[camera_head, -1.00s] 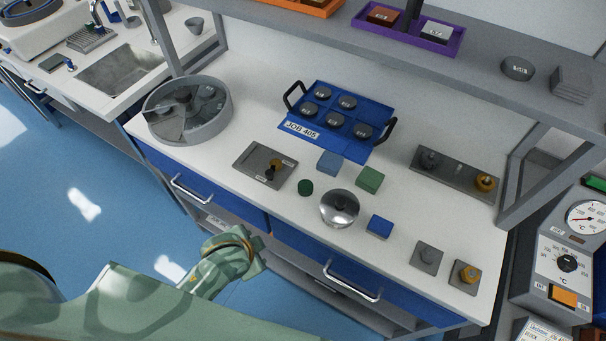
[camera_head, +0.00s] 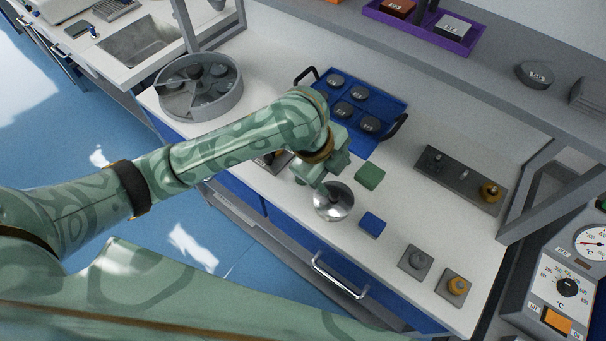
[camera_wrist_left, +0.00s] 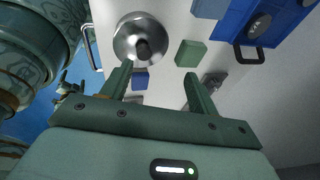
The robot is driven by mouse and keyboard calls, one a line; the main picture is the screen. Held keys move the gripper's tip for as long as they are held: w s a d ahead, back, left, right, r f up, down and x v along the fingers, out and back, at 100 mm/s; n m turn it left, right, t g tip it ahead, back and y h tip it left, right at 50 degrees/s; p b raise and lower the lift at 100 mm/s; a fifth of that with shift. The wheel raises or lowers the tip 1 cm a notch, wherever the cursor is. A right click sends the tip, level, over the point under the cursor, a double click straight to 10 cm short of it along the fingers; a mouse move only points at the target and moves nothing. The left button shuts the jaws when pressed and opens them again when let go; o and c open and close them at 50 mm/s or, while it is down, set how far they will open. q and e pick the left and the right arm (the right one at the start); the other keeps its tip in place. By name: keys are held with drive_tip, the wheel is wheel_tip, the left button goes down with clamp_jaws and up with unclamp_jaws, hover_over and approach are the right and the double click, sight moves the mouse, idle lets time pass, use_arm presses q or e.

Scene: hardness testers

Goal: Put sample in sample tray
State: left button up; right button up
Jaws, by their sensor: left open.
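The blue sample tray (camera_head: 362,146) with black handles holds several dark round samples (camera_head: 370,124). Its corner shows in the wrist view (camera_wrist_left: 232,22) with a disc (camera_wrist_left: 259,26) in it. My left gripper (camera_head: 316,180) is over the bench, between the blue tray and a shiny round metal dish (camera_head: 333,203). It is open and empty; in the wrist view the fingers (camera_wrist_left: 158,74) are spread, with the dish (camera_wrist_left: 137,40) beyond the left finger. A dark round spot or piece shows at the dish's middle; I cannot tell which. My right gripper is not in view.
A green block (camera_head: 370,176) and a blue block (camera_head: 373,225) lie near the dish. A round grey divided container (camera_head: 228,100) stands left. A grey plate with posts (camera_head: 462,178) and two small square bases (camera_head: 416,260) are right. A shelf overhangs the back.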

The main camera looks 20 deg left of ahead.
use_arm(q)
drive_tip(key=w+a+r+m+g+y, duration=0.2)
drive_tip(key=w+a+r+m+y, duration=0.15)
drive_tip(key=a+r, duration=0.35)
drive_tip(key=shift+m, duration=0.25)
drive_tip(key=f+b, duration=0.2)
drive_tip(key=f, duration=0.2)
drive_tip(key=f+b, duration=0.1)
drive_tip(key=f, duration=0.3)
drive_tip(key=f+b, duration=0.2)
drive_tip(key=f, duration=0.2)
drive_tip(key=shift+w+a+b, duration=0.3)
drive_tip(key=shift+a, duration=0.05)
drive_tip(key=f+b, duration=0.4)
drive_tip(key=f, duration=0.1)
drive_tip(key=shift+d+f, duration=0.15)
drive_tip(key=shift+d, duration=0.05)
drive_tip(key=shift+r, duration=0.2)
drive_tip(key=shift+c, duration=0.3)
drive_tip(key=c, duration=1.1)
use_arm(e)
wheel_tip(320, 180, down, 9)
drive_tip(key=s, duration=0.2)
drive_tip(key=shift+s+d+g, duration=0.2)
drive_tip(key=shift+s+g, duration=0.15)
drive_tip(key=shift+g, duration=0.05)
use_arm(q)
drive_tip(key=shift+r, duration=0.1)
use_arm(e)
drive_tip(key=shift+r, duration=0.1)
